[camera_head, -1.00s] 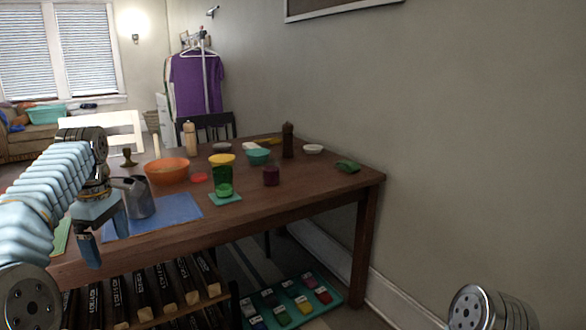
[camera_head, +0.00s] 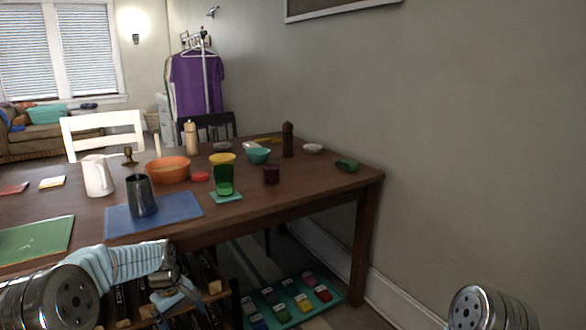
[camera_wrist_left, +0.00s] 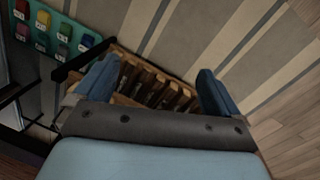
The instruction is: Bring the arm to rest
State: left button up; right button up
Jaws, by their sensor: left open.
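My left arm (camera_head: 125,262) is folded low at the bottom left of the head view, in front of the table and below its top. My left gripper (camera_head: 178,297) points down near the rack under the table's front edge. In the left wrist view the gripper (camera_wrist_left: 158,80) shows two blue fingers spread wide with nothing between them. The rack and floor lie beyond the fingers. Only a round metal joint of my right arm (camera_head: 478,308) shows at the bottom right; its gripper is out of view.
A wooden table (camera_head: 270,205) bears a grey metal cup (camera_head: 142,197) on a blue mat (camera_head: 182,209), a white pitcher (camera_head: 98,176) and an orange bowl (camera_head: 168,170). A slatted rack (camera_wrist_left: 155,85) stands close below my left gripper. A teal tray (camera_head: 290,302) lies on the floor.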

pick_arm(q)
jog(key=s+d+f+m+h, duration=0.1)
jog(key=s+d+f+m, duration=0.35)
jog(key=f, duration=0.75)
jog(key=s+d+f+m, duration=0.1)
jog(key=s+d+f, duration=0.2)
jog(key=s, duration=0.5)
jog(key=s+d+f+m+h, duration=0.1)
jog(key=s+d+f, duration=0.3)
jog(key=s, duration=0.3)
jog(key=s+d+f+m, duration=0.2)
jog(key=s+d+f, duration=0.2)
jog(key=s+d, duration=0.2)
jog(key=s, duration=0.2)
jog(key=shift+s+h, duration=0.3)
jog(key=shift+d, duration=0.1)
